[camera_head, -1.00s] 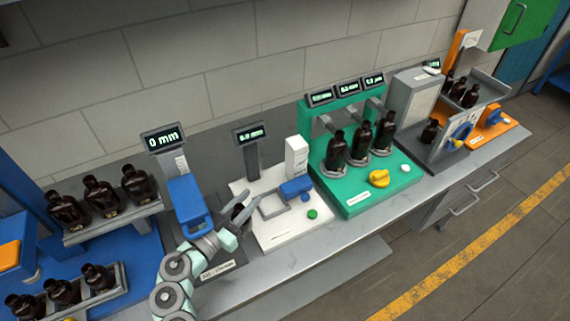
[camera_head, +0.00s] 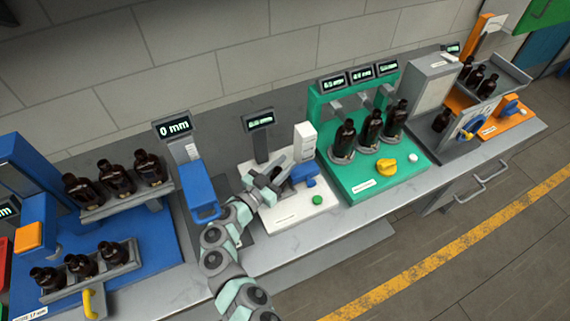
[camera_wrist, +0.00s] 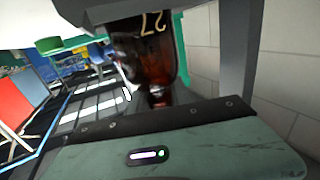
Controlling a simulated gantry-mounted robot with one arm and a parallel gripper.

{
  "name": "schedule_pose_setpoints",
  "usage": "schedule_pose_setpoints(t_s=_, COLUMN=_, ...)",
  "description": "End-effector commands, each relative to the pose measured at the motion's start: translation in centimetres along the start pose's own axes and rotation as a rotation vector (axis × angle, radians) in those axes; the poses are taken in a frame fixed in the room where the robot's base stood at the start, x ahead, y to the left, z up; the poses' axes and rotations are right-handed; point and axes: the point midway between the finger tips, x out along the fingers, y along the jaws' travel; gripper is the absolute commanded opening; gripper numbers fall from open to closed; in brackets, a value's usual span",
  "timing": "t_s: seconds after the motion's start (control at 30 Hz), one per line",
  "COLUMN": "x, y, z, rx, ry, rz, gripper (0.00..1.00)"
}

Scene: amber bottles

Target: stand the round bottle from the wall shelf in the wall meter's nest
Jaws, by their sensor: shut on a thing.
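My gripper (camera_head: 266,181) is shut on a dark amber bottle, which is mostly hidden in the head view. In the wrist view the bottle (camera_wrist: 150,50) shows pale characters on its side, and its narrow neck points toward the gripper body. The gripper is over the left part of the white meter station (camera_head: 298,209), below its small display (camera_head: 259,119). The station's nest is mostly hidden by the gripper, so I cannot tell whether the bottle touches it. A grey shelf (camera_head: 128,203) at the left carries several dark bottles.
A blue clamp-like part (camera_head: 304,172) and a white block (camera_head: 304,140) stand close right of my gripper. A blue gauge (camera_head: 200,190) stands close left. The green station (camera_head: 375,182) with bottles is farther right.

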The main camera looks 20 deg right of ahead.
Motion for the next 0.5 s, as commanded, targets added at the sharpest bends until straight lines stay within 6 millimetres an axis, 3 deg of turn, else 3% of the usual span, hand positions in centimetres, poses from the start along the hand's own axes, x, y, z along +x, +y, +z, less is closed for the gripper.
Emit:
schedule_pose_setpoints(t_s=0.43, x=0.02, y=-0.03, z=0.47, rx=0.001, ry=0.001, rz=-0.001, gripper=0.0)
schedule_pose_setpoints(t_s=0.47, x=0.01, y=-0.03, z=0.36, rx=0.001, ry=0.001, rz=-0.001, gripper=0.26)
schedule_pose_setpoints(t_s=0.5, x=0.01, y=-0.03, z=0.3, rx=0.0, ry=0.001, rz=-0.001, gripper=0.29)
